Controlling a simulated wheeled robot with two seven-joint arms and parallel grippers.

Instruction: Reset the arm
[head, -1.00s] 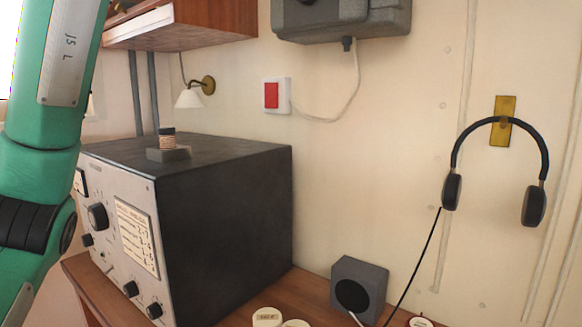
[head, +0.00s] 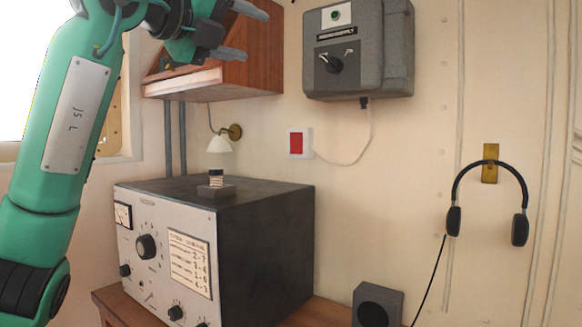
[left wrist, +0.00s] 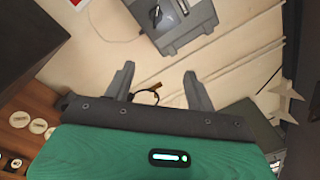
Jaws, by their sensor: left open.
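My left arm (head: 62,150) is green and rises along the left side of the head view. My left gripper (head: 240,32) is at the top, in front of the wooden wall cabinet, with its two grey fingers spread apart and nothing between them. In the left wrist view the open fingers (left wrist: 160,72) point toward the wall. The headphones' brass hook (left wrist: 154,86) shows beyond them. My right gripper is not in view.
A wooden cabinet (head: 262,60) and a grey switch box (head: 360,75) hang on the wall. A radio unit (head: 265,235) stands below, with a small stacked object (head: 216,187) on top. Headphones (head: 520,228) hang at right. A speaker (head: 378,303) sits at the bottom.

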